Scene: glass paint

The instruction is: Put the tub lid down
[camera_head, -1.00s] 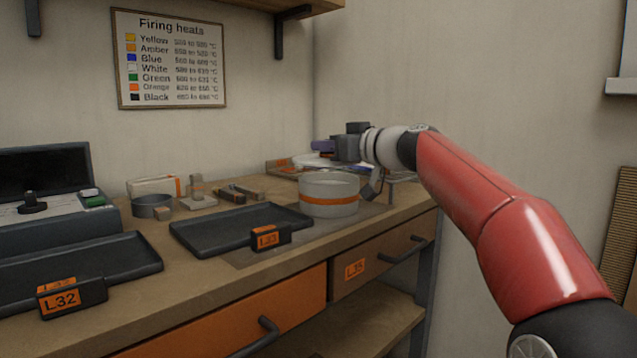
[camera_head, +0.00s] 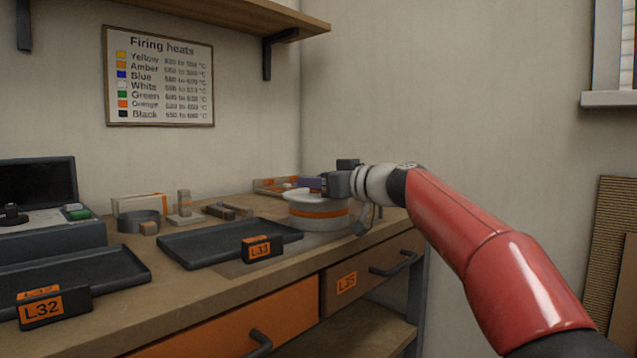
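The tub (camera_head: 319,222) is a round pale container with an orange band, standing on the bench near the right end. The white tub lid (camera_head: 303,194) lies level over its top and hides the opening. I cannot tell whether the lid sits fully on the rim. My gripper (camera_head: 318,184) comes in from the right, just above the lid.
A dark tray marked L33 (camera_head: 205,243) lies left of the tub, with the L32 tray (camera_head: 90,275) nearer. A grey ring (camera_head: 138,221) and small blocks (camera_head: 185,208) stand behind. A shallow tray (camera_head: 268,186) is in the back corner. The wall is close behind.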

